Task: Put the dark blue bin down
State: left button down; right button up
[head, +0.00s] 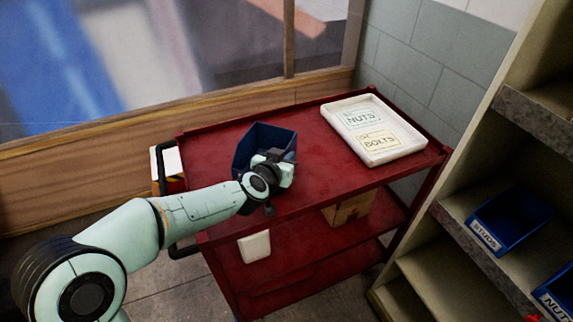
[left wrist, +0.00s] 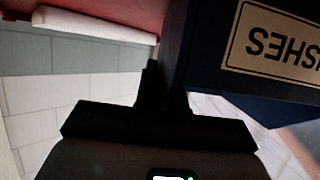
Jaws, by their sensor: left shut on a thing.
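The dark blue bin (head: 262,137) is at the left part of the red cart's top (head: 318,142) in the head view. My left gripper (head: 277,163) is shut on the bin's near side. In the left wrist view the bin (left wrist: 205,50) is close up at the upper right, with a label ending in "SHES" seen upside down. The gripper's fingers (left wrist: 160,90) reach its edge there. The bin's underside is hidden in the head view, so I cannot tell whether it touches the cart top. My right gripper is not in view.
A white tray (head: 405,151) with cards reading "NUTS" and "BOLTS" sits on the cart's right end. The cart top between bin and tray is clear. A shelf at right holds blue bins, one labelled "STUDS" (head: 507,217). A wooden-framed window is behind.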

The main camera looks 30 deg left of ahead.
pick_arm(q)
jog(key=shift+f, duration=0.3)
jog(key=shift+r, duration=0.1)
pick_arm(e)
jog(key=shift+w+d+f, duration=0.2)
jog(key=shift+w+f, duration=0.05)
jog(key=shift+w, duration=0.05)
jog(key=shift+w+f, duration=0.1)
pick_arm(q)
jog(key=c, duration=1.2)
grip_release()
jog(key=shift+c, duration=0.2)
